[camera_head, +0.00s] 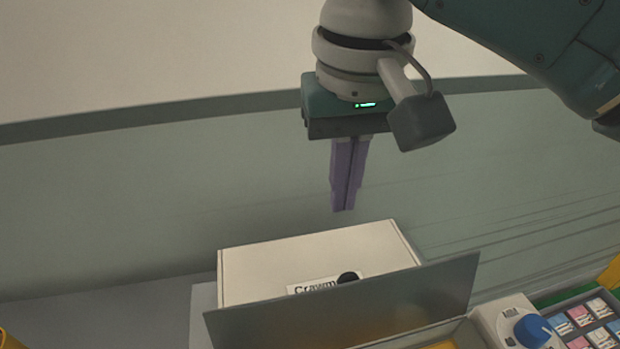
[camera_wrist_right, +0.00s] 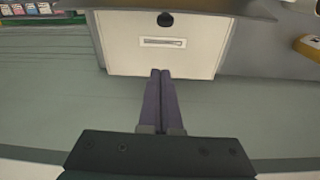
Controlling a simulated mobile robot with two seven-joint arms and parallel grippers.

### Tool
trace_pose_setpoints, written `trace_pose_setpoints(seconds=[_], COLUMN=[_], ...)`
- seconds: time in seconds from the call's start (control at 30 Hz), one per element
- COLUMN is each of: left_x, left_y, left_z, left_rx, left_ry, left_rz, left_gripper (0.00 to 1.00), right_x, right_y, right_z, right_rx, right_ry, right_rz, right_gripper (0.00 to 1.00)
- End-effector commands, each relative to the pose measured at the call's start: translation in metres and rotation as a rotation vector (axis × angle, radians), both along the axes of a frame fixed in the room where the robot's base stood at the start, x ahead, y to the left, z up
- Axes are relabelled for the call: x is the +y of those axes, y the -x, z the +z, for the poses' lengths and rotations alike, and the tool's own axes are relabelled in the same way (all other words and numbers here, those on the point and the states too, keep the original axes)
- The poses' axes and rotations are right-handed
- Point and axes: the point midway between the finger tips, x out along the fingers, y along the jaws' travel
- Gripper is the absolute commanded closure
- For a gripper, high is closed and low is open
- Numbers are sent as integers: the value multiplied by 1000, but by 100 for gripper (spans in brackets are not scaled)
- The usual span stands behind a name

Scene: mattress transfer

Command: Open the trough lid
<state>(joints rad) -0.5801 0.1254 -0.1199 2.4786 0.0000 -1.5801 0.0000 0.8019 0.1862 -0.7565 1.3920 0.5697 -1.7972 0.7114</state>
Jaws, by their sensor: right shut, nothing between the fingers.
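A flat grey panel (camera_head: 350,308), which looks like the trough lid, stands raised on edge at the bottom of the head view. Behind the panel is a white box (camera_head: 310,258) with a black round knob (camera_head: 348,277) and a partly hidden label. My right gripper (camera_head: 343,209) points down above and behind the box, shut and empty, touching nothing. In the right wrist view its closed purple fingers (camera_wrist_right: 160,73) point toward the white box (camera_wrist_right: 200,55). My left gripper is not in view.
A white unit with a blue dial (camera_head: 532,330) and a rack of coloured packets (camera_head: 590,318) stand at the lower right. A yellow object (camera_wrist_right: 308,46) shows at the right of the wrist view. A green-grey wall (camera_head: 130,210) lies behind. The space around the right gripper is clear.

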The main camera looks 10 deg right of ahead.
Motion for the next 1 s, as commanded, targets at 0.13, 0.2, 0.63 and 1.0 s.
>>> trace_pose_setpoints(seconds=[0.13, 0.2, 0.63, 1.0], left_x=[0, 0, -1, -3], left_y=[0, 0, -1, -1], left_z=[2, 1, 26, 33], left_rx=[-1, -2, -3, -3], left_ry=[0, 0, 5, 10], left_rz=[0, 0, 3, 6], left_gripper=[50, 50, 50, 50], right_x=[-1, -1, -2, -1], right_y=[-2, -4, 15, 30], right_z=[-29, -44, -69, -70], right_rx=[6, 7, 2, 1], right_ry=[2, 1, -1, -2], right_rz=[-1, 1, 3, 1], right_gripper=[100, 100, 100, 100])
